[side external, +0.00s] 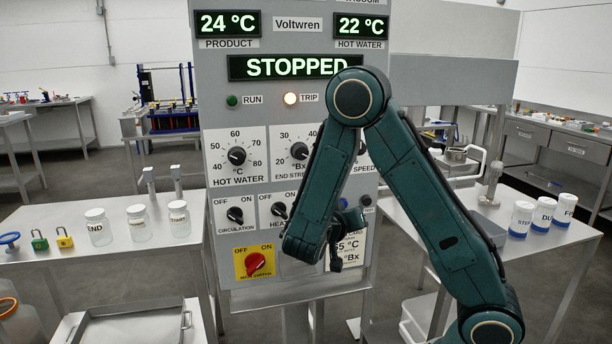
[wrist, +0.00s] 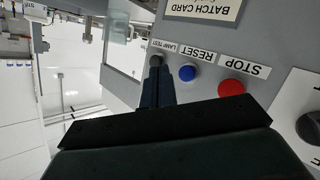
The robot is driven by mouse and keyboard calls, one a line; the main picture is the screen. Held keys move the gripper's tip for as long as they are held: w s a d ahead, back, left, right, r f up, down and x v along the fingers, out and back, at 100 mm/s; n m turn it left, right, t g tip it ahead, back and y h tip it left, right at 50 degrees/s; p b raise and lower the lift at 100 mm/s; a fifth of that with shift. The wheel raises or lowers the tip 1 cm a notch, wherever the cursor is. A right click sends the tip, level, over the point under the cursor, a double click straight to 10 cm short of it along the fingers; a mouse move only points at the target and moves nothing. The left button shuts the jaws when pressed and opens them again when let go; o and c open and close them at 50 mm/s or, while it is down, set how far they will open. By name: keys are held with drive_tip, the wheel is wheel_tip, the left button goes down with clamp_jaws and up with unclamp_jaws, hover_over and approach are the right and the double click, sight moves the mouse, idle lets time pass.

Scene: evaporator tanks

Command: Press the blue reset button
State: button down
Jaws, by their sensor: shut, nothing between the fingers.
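The blue reset button (wrist: 187,73) is on the grey panel in the wrist view, between the red stop button (wrist: 231,88) and the dark lamp test button (wrist: 157,60). The labels appear upside down there. My gripper (wrist: 156,74) is shut and empty, its fingertips in line with the lamp test button and to the left of the blue button in that picture. I cannot tell whether the tips touch the panel. In the side view my arm covers much of this part of the panel.
The panel display (side external: 295,67) reads STOPPED, and the trip lamp (side external: 290,99) glows. A red main switch (side external: 256,263) sits on a yellow plate low on the panel. Jars (side external: 138,222) stand on the left table, and white tubs (side external: 541,214) on the right one.

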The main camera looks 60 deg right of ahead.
drive_tip(key=shift+w+d, duration=1.25)
drive_tip(key=shift+d, duration=0.05)
drive_tip(key=shift+w+d, duration=0.55)
drive_tip(key=shift+w, duration=0.05)
idle(2.4)
idle(0.5)
drive_tip(key=shift+s+a, duration=0.6)
drive_tip(key=shift+s+a, duration=0.1)
drive_tip(key=shift+s+a, duration=1.65)
